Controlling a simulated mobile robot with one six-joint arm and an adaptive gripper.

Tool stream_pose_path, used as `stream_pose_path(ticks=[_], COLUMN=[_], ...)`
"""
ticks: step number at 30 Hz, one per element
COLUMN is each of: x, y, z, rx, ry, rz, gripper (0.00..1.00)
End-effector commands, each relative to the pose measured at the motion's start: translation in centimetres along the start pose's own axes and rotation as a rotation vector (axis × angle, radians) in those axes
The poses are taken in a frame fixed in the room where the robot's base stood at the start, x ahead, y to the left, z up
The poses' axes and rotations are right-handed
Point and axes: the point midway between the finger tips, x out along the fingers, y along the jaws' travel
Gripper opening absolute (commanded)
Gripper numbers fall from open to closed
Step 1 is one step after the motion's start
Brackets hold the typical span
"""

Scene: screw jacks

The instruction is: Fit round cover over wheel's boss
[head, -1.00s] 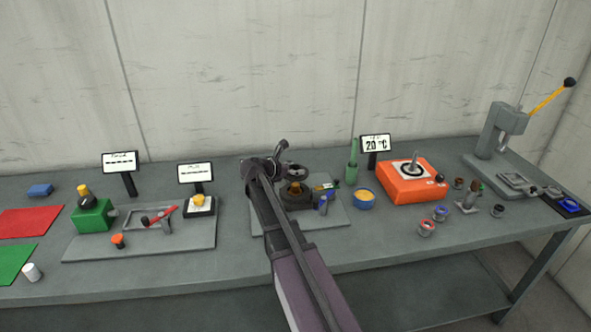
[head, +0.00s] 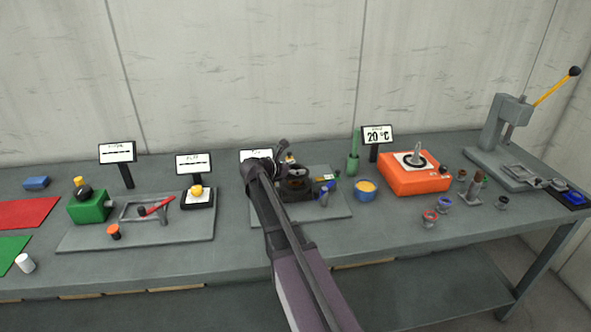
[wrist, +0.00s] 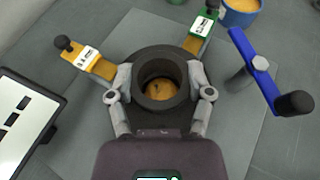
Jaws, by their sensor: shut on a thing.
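A dark round cover (wrist: 160,104), a thick ring with a wide hole, is between the fingers of my gripper (wrist: 160,80) in the wrist view. The fingers are shut on it from left and right. Through its hole I see the brass-coloured wheel (wrist: 158,89). A dark round housing lies beneath, largely hidden by the cover and my gripper. In the head view the dark housing (head: 298,191) stands on a grey plate, and my arm partly hides it. I cannot tell whether the cover touches the wheel's boss.
A yellow piece with a black knob (wrist: 88,60) and a green one (wrist: 203,25) flank the housing. A blue crank (wrist: 258,68) stands close on the right. A display (wrist: 25,112) is at left, and a blue bowl (head: 366,190) lies right of the plate.

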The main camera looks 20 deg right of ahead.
Motion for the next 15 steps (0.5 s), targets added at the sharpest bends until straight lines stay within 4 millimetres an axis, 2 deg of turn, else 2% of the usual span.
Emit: stream_pose_path(ticks=[15], x=[0.9], y=[0.0], z=[-2.1], rx=[0.000], ry=[-0.001], rz=[0.000], gripper=[0.05])
